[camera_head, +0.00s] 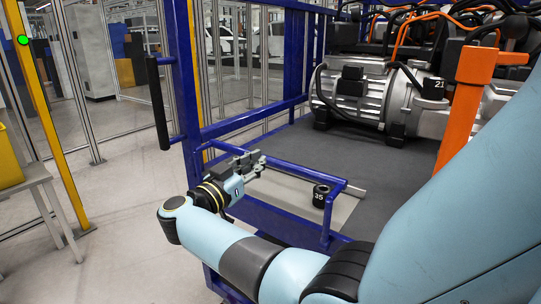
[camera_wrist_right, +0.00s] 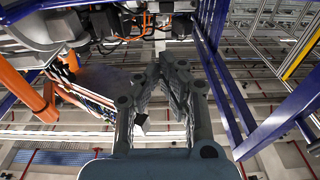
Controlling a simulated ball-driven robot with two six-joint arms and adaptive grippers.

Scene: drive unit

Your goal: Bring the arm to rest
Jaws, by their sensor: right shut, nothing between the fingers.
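My right arm reaches in from the right in the head view, bent at the elbow. My right gripper (camera_head: 258,160) is shut and empty, above the front edge of the blue frame (camera_head: 245,119) and clear of the drive unit. In the right wrist view the gripper's grey fingers (camera_wrist_right: 165,62) point up the picture with nothing held between them. The silver drive unit (camera_head: 376,100), labelled 21, sits on the grey deck behind and right of the gripper. My left gripper is out of view.
A black cylinder (camera_head: 320,196) marked 35 stands on the pale ledge right of my gripper. A blue post with a black handle (camera_head: 157,103) rises just left of it. An orange post (camera_head: 466,100) stands at right.

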